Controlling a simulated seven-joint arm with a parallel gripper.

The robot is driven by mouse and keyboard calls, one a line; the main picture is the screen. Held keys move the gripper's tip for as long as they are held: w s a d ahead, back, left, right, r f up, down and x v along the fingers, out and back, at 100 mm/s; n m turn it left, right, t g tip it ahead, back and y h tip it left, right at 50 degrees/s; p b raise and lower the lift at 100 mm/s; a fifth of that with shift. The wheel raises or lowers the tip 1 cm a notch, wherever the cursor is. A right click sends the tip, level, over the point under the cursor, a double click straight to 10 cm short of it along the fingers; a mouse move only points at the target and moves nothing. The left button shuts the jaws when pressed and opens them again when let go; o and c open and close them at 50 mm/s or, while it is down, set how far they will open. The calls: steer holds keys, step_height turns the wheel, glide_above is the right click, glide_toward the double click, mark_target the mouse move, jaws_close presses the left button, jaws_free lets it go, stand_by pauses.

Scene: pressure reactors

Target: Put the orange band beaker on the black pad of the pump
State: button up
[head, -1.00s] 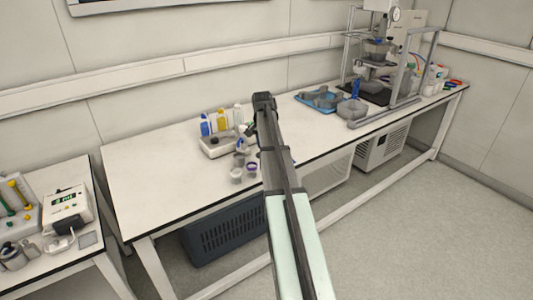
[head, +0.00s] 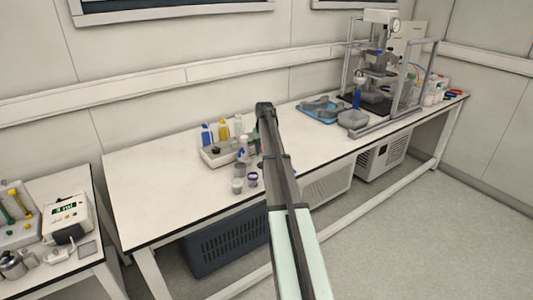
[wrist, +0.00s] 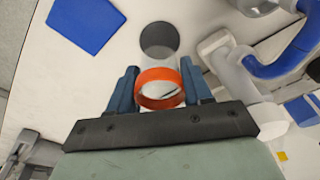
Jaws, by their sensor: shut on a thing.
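In the wrist view my gripper (wrist: 158,66) has its two blue fingers shut on the sides of the orange band beaker (wrist: 160,74). The beaker is clear, with a bright orange ring, and I look down into it. A dark round disc (wrist: 160,37), which looks like the black pad, shows just above the beaker in the picture, partly overlapped by it. I cannot tell whether they touch. In the head view the low white unit with a dark round top, likely the pump (head: 211,157), stands mid-bench. My arm hides the gripper and beaker there.
A bottle with a blue tube (wrist: 270,68) is close to the right finger. Blue- and yellow-marked bottles (head: 223,130) stand behind the white unit, and small cups (head: 237,186) in front. The left of the bench is clear; a reactor frame (head: 385,70) stands at the far right.

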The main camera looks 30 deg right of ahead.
steer(key=shift+w+n, duration=0.25)
steer(key=shift+n, duration=0.85)
steer(key=shift+n+y, duration=0.3)
steer(key=shift+n, duration=1.1)
steer(key=shift+f, duration=0.1)
steer(key=shift+f, duration=1.75)
steer(key=shift+f, duration=0.6)
steer(key=o, duration=1.5)
steer(key=shift+r, duration=0.15)
steer(key=shift+r, duration=3.4)
